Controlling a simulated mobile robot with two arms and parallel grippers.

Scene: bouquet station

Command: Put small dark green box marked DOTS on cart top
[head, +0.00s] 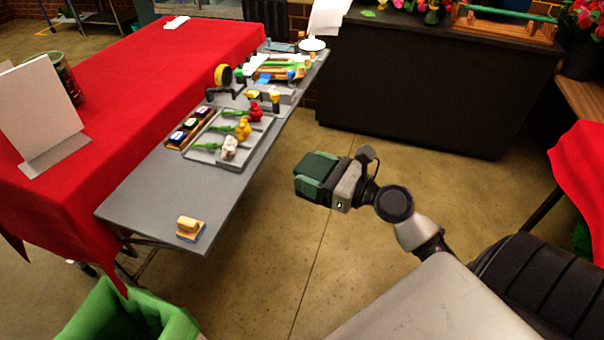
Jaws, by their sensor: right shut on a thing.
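A small dark green box (316,173) is in my right gripper (342,184), held in the air over the bare floor. The jaws are shut on its right side. No DOTS marking can be read on it from here. A long grey top (152,205) on metal legs stands to the left of the box, with a clear gap between them; I cannot tell for sure that it is the cart top. My left gripper is out of view.
A green-lined bin (130,315) stands below.

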